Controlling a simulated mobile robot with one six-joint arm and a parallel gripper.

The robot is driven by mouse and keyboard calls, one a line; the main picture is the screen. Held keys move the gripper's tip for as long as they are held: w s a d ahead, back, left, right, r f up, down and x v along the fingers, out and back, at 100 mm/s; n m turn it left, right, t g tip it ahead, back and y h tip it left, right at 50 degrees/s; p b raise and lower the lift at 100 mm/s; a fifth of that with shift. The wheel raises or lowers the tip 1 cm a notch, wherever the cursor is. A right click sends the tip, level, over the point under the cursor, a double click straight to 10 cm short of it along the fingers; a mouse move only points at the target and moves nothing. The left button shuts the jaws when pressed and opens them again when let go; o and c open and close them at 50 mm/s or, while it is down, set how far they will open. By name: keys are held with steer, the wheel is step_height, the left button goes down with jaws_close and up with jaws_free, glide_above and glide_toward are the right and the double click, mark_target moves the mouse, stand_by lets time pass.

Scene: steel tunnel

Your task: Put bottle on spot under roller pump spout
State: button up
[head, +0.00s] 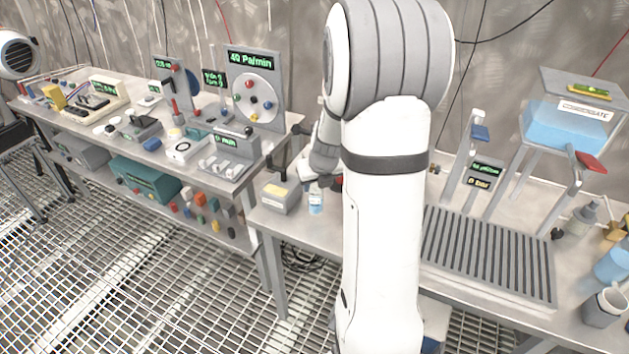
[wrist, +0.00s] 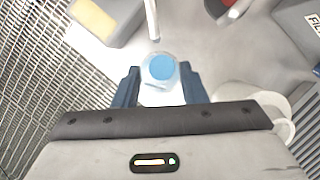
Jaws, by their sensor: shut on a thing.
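The bottle (head: 316,204) is small and clear with blue contents and a pale label. In the head view it stands upright or is held upright near the table's front edge. In the wrist view its round blue top (wrist: 160,68) sits between the two dark blue fingers of my gripper (wrist: 159,86), which is shut on it. A thin white tube (wrist: 152,22) ends just beyond the bottle in the wrist view. I cannot tell whether it is the pump spout. No marked spot is visible, and I cannot tell whether the bottle touches the table.
A grey box with a yellow top (head: 281,196) stands left of the bottle, and also shows in the wrist view (wrist: 98,18). Pale round items (wrist: 262,98) lie to the right in the wrist view. My arm hides the table's middle.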

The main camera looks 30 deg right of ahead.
mark_target(312, 185)
steer(key=shift+w+d+f, duration=0.2)
steer(key=shift+w+f, duration=1.5)
steer(key=shift+f, duration=0.05)
steer(key=shift+f, duration=0.15)
steer(key=o, duration=1.3)
